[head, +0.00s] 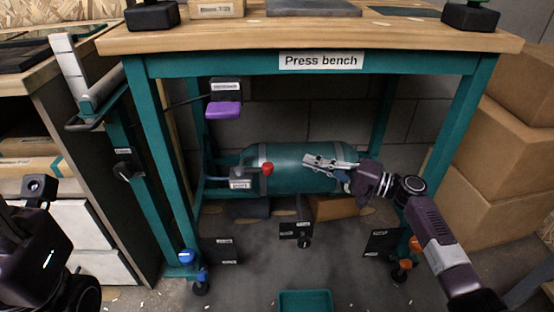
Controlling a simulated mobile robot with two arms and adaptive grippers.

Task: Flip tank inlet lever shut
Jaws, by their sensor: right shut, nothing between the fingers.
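The teal tank (285,157) lies on its side under the press bench. A small red lever (267,169) sits at its left end, just right of a grey labelled fitting (239,184). The label is too small to read with certainty, and so is the lever's exact angle. My right gripper (308,160) reaches in from the right, in front of the tank. It is shut and empty, its tips pointing left, right of the red lever and apart from it in the picture. Part of my left arm shows at the lower left; its gripper is out of view.
The bench's teal legs and wooden top (300,37) frame the space around the tank. A purple pedal-like part (225,109) hangs above left. Cardboard boxes (485,130) stand at the right. A teal tray (305,299) lies on the floor in front.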

